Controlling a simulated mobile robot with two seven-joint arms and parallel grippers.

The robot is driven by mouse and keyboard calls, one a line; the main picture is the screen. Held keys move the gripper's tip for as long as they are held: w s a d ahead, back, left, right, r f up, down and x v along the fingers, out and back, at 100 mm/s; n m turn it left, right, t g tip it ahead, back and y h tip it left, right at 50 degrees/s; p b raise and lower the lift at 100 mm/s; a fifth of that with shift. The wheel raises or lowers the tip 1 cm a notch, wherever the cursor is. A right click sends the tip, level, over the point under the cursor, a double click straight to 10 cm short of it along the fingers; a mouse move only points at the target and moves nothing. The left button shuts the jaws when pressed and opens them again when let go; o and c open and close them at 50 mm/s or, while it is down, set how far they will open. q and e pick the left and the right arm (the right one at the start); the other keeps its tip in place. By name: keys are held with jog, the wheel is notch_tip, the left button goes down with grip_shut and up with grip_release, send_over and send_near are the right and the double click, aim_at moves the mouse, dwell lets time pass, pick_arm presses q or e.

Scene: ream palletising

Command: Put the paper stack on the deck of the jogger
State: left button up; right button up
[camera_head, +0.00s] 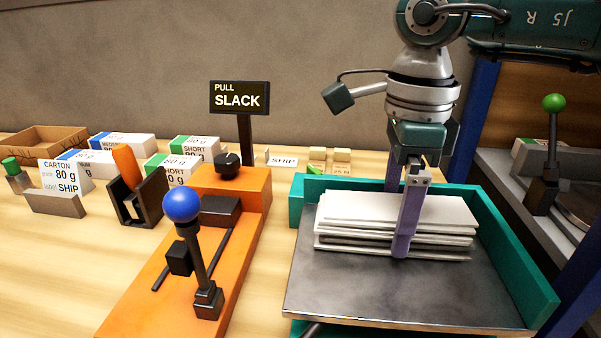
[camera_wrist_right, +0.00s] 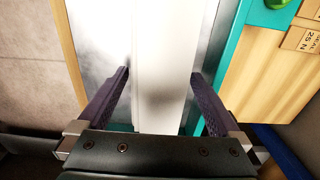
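The paper stack (camera_head: 352,221) is white, in several uneven layers, and lies flat on the grey metal deck (camera_head: 375,290) of the teal-walled jogger (camera_head: 530,268), near its back wall. My right gripper (camera_head: 398,215) points down over the stack, one finger in front and the other behind, partly hidden. In the right wrist view my fingers (camera_wrist_right: 160,75) stand wide apart on both sides of the white stack (camera_wrist_right: 165,45), with narrow gaps seeming to show beside it. The gripper looks open. My left gripper is not in view.
An orange unit with a blue-knobbed lever (camera_head: 182,205) stands left of the jogger. A black sign (camera_head: 240,98) reads "PULL SLACK". Labelled reams (camera_head: 120,142) and a cardboard tray (camera_head: 45,140) are at back left. A green-knobbed lever (camera_head: 553,103) stands at right. The front deck is clear.

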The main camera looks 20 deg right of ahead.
aim_at(397, 208)
jog(key=shift+r, duration=0.2)
notch_tip(397, 208, up, 12)
dwell(0.4)
dwell(0.9)
